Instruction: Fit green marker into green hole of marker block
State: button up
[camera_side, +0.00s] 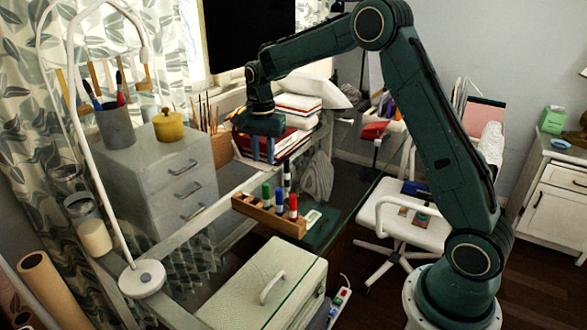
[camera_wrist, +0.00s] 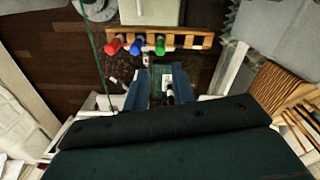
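The marker block (camera_side: 262,217) is a wooden strip on the glass desk; it also shows along the top of the wrist view (camera_wrist: 202,40). The green marker (camera_side: 266,194) stands upright in it, beside the blue marker (camera_side: 279,199) and red marker (camera_side: 293,205). In the wrist view the green marker (camera_wrist: 160,45) is right of the blue and red ones. Hole colours cannot be made out. My gripper (camera_side: 263,150) is open above and behind the block, its blue fingers pointing down. In the wrist view, my gripper (camera_wrist: 159,92) is apart from the block.
A black-and-white marker-like object (camera_side: 287,175) stands behind the block; a dark object (camera_wrist: 170,94) shows between my fingers in the wrist view. A pale box (camera_side: 265,285) with a handle is in front. Grey drawers (camera_side: 165,185) and stacked books (camera_side: 298,108) flank my gripper.

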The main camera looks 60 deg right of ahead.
jog(key=s+a+r+n+t, duration=0.1)
jog(key=s+a+r+n, duration=0.25)
jog(key=s+r, duration=0.35)
jog(key=s+a+r+n+t, duration=0.2)
jog(key=s+a+r+n, duration=0.15)
jog(key=s+r, duration=0.35)
jog(key=s+a+f+n+t, duration=0.1)
jog(key=s+n, duration=0.3)
jog(key=s, duration=0.5)
jog(key=s+a+f+n+t, duration=0.1)
jog(key=s+n, duration=0.3)
jog(key=s, duration=0.5)
jog(key=shift+s+a+f+t, duration=0.2)
jog(key=shift+a+f+t, duration=0.1)
jog(key=shift+a, duration=0.15)
